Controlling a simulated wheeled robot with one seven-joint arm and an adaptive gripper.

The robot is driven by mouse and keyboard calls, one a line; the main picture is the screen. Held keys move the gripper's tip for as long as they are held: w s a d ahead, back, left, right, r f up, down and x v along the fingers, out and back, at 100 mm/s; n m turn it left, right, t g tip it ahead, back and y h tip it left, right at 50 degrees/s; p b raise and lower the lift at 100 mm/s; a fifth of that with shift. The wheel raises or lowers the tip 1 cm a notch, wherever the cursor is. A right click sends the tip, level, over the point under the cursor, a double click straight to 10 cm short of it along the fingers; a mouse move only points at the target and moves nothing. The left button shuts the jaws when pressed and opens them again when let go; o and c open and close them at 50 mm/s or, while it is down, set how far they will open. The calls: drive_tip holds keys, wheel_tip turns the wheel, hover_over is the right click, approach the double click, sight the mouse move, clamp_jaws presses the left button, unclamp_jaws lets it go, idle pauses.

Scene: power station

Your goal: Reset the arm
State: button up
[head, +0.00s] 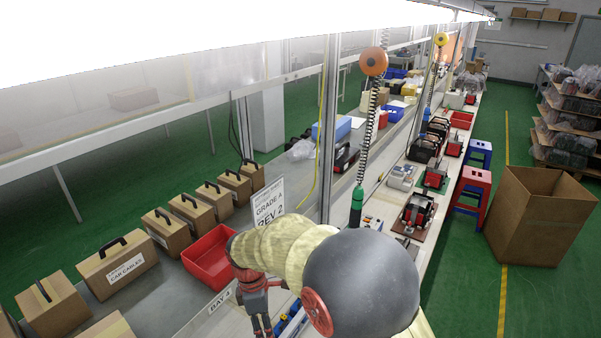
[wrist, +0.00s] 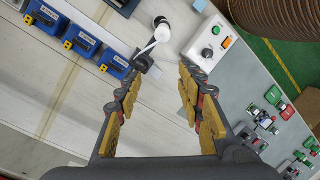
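My arm (head: 290,248) reaches over the workbench in the head view, with its large grey joint in front. My gripper (head: 262,325) hangs at its end over the bench, beside the red bin and partly cut off by the lower edge. In the wrist view my gripper (wrist: 164,75) has its two yellow-padded fingers spread apart, with only the bench surface between them. It holds nothing.
A red bin (head: 208,258) and several cardboard boxes (head: 117,264) are left of the gripper. Blue devices (wrist: 76,40), a white-topped fixture (wrist: 162,32) and a button box (wrist: 210,46) lie near the fingers. A tool hangs on a coiled cord (head: 357,200).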

drive_tip(key=s+d+r+m+t+b, duration=0.2)
drive_tip(key=s+d+m, duration=0.4)
drive_tip(key=d, duration=0.3)
drive_tip(key=s+d+r+m+t+y+b, duration=0.1)
drive_tip(key=s+d+r+m+t+b, duration=0.2)
drive_tip(key=s+d+m+b, duration=0.3)
drive_tip(key=s+d+r+m+t+b, duration=0.2)
drive_tip(key=s+d+r+m+b, duration=0.2)
drive_tip(key=d, duration=0.9)
drive_tip(key=s+m+b, duration=0.2)
drive_tip(key=m, duration=0.1)
drive_tip(key=shift+s+t+y, duration=0.15)
drive_tip(key=shift+t+y, duration=0.15)
drive_tip(key=shift+y, duration=0.1)
